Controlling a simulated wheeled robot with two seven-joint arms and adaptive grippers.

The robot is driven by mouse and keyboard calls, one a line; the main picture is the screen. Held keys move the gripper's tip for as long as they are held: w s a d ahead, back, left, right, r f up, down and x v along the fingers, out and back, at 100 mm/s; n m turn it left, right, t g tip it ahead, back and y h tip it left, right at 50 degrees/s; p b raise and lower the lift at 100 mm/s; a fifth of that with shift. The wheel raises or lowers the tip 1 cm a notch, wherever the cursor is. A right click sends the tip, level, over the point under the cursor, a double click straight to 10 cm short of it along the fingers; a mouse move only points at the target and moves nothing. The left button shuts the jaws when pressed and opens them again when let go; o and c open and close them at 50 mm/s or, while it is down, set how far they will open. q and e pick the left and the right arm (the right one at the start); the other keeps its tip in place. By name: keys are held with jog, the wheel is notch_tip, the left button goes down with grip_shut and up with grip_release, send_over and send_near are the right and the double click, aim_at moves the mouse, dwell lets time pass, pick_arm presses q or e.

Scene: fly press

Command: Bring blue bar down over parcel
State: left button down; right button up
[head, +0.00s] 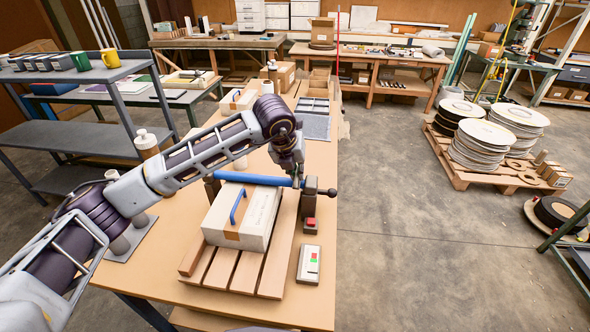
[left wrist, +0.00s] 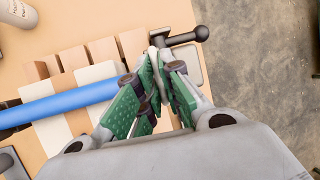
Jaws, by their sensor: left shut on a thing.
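The blue bar (head: 248,179) runs roughly level across the picture in the head view, between two dark posts, along the far edge of the parcel (head: 265,207). I cannot tell whether they touch. The parcel is a pale box with brown tape and a blue handle (head: 239,206), lying on a slatted wooden board (head: 222,268). My left gripper (head: 297,178) is at the bar's right end, shut on it. In the left wrist view, the blue bar (left wrist: 65,103) runs into the green-padded fingers (left wrist: 158,75), which hide its end. My right gripper is out of view.
A dark lever with a round knob (head: 331,192) sticks out right of the right post (head: 308,197). A small control box (head: 308,265) lies right of the board. Bottles stand left of the parcel. The floor to the right is open up to a pallet of reels (head: 484,146).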

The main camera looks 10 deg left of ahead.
pick_arm(q)
jog(key=c, duration=1.9)
grip_release()
jog(key=shift+s+d+f, duration=0.3)
jog(key=shift+d+f, duration=0.1)
jog(key=shift+f, duration=0.05)
jog(key=shift+c, duration=0.2)
jog(key=o, duration=0.4)
jog(key=shift+w+d, duration=0.15)
jog(key=shift+d, duration=0.1)
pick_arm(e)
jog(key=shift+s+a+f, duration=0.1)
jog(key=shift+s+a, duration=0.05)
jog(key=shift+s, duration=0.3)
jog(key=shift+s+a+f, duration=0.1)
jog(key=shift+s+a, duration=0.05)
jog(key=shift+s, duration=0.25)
pick_arm(q)
jog(key=shift+a, duration=0.2)
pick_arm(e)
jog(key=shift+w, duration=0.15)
